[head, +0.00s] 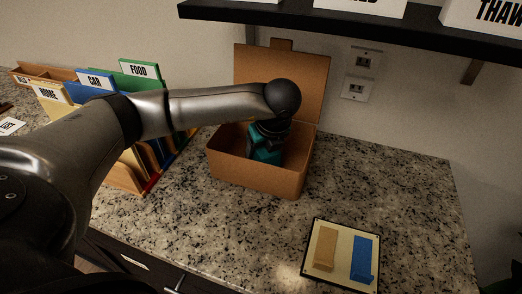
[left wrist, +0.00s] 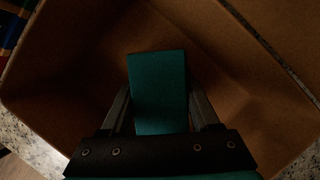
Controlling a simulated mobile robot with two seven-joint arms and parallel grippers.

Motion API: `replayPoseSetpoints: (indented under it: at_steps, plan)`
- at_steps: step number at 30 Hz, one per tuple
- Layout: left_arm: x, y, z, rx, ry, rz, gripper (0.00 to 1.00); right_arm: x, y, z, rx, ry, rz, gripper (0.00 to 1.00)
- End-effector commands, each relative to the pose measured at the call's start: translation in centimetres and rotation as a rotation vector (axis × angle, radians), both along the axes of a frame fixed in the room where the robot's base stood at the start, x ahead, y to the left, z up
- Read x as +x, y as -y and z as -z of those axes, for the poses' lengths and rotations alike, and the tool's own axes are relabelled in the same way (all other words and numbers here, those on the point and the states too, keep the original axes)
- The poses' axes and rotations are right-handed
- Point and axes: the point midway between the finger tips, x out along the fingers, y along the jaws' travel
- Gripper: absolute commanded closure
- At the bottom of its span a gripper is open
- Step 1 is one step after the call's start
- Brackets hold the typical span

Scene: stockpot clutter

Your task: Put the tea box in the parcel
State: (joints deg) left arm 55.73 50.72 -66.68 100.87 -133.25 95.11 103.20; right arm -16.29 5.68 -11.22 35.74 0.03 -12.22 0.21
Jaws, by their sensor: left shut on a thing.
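The parcel (head: 262,182) is an open brown cardboard box on the granite counter, with its lid (head: 285,75) raised at the back. My left arm reaches over it, and my left gripper (head: 266,155) points down inside its walls. In the left wrist view the left gripper (left wrist: 160,108) is shut on a teal block-shaped tea box (left wrist: 158,85), one finger along each side. Brown parcel walls (left wrist: 245,70) surround it there. Whether the tea box touches the parcel floor cannot be told. My right gripper is not in view.
A file sorter with labelled coloured dividers (head: 139,71) stands left of the parcel. A small board (head: 342,232) with a tan and a blue piece lies at the front right. A dark shelf (head: 400,30) overhangs the back. The counter right of the parcel is clear.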

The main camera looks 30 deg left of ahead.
Motion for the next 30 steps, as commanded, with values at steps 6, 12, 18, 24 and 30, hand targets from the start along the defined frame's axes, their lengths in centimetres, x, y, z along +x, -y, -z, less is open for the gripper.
replayPoseSetpoints:
  at_steps: [6,12,18,24,30]
  plan:
    - [0.0,0.0,0.3,0.000,0.000,0.000,0.36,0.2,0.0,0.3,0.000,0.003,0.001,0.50]
    - [0.0,0.0,0.2,0.000,0.000,0.001,0.13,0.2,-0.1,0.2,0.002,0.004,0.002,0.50]
    - [0.0,0.0,0.2,0.000,0.000,0.000,0.08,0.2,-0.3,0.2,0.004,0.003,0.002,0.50]
    - [0.0,0.0,-0.2,0.000,0.000,0.000,0.08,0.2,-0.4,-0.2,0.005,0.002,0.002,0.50]
    - [-0.7,1.3,-3.6,-0.002,0.002,0.003,0.08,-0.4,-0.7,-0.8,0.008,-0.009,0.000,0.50]
